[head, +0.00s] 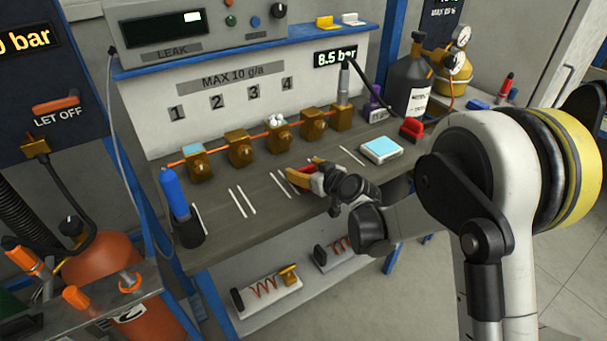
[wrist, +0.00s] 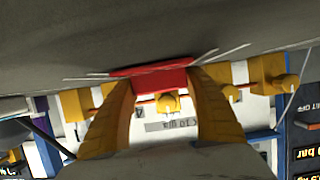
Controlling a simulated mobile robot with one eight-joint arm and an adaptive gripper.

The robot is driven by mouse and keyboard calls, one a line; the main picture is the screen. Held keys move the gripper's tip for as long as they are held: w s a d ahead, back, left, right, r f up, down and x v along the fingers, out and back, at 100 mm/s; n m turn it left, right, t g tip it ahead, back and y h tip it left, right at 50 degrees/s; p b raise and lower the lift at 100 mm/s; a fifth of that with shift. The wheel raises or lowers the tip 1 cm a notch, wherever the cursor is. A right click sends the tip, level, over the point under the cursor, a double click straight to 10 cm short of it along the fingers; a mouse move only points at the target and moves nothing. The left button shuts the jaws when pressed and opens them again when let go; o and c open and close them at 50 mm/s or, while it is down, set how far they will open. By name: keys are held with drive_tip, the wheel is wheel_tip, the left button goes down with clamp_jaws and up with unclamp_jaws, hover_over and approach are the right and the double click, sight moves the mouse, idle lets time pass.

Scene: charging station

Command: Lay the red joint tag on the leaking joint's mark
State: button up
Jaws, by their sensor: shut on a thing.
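My gripper (head: 304,173) has yellow fingers and is low over the grey bench top, in front of the row of brass blocks. In the wrist view my gripper (wrist: 160,88) is shut on the flat red tag (wrist: 160,79), which lies across between the fingertips close to the bench. Whether the tag touches the bench is unclear. White foam (head: 276,120) sits on the third brass block (head: 278,138) from the left. Thin white lines (head: 243,201) mark the bench in front of the blocks; others (wrist: 222,62) show beside the tag. My gripper covers part of the lines.
A blue bottle (head: 174,193) stands at the bench's left end. A white and light-blue pad (head: 381,150) and a red object (head: 411,129) lie right of my gripper. Bench (head: 222,240) is clear left of my gripper.

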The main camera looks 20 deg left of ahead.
drive_tip(key=shift+f, duration=0.1)
drive_tip(key=o, duration=1)
drive_tip(key=shift+s+d+r+p, duration=0.15)
drive_tip(key=shift+d+r+p, duration=0.05)
drive_tip(key=shift+r+p, duration=0.1)
drive_tip(key=p+v, duration=0.4)
drive_tip(key=v, duration=0.7)
drive_tip(key=shift+s+d+r, duration=0.1)
drive_tip(key=shift+d, duration=0.2)
